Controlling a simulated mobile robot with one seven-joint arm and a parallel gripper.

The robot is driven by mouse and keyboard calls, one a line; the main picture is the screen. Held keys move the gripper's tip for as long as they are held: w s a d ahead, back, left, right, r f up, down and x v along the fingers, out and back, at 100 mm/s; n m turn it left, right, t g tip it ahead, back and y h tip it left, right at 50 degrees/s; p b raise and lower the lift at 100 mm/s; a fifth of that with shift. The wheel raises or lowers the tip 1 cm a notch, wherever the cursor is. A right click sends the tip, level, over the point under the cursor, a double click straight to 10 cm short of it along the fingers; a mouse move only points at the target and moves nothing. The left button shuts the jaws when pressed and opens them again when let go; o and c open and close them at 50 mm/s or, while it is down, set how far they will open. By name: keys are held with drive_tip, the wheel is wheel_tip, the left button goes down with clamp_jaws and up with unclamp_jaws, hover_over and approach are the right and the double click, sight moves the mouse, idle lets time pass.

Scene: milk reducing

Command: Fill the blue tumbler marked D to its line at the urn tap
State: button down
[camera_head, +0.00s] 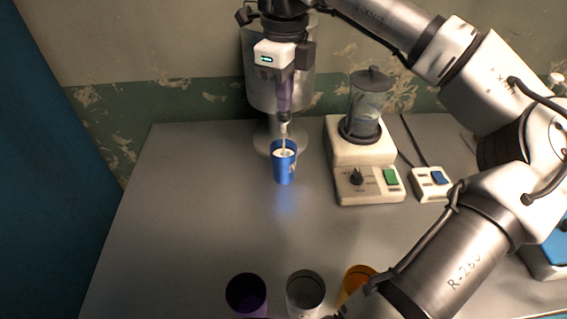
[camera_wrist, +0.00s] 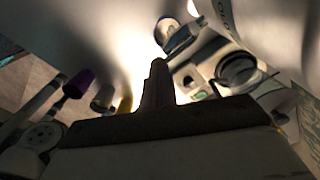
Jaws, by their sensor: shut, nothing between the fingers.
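The blue tumbler (camera_head: 283,170) stands upright on the counter under the tap of the metal urn (camera_head: 254,80). A thin pale stream runs down from the tap (camera_head: 284,130) into it, and white liquid shows inside its mouth. A small pale mark is on its side, too small to read; I cannot make out the fill line or the level against it. My gripper (camera_head: 284,114) points down in front of the urn, fingertips at the top of the tap, and hides part of it. Its fingers are shut and empty, also in the wrist view (camera_wrist: 157,68).
A purple tumbler (camera_head: 246,293), a grey tumbler (camera_head: 305,291) and an orange tumbler (camera_head: 356,277) stand at the front. A white appliance with a glass jar (camera_head: 368,103) and a switch box (camera_head: 431,184) are right of the urn. The counter's left side is clear.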

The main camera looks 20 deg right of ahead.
drive_tip(key=shift+r, duration=0.1)
wheel_tip(320, 180, up, 7)
drive_tip(key=p, duration=0.5)
idle(0.5)
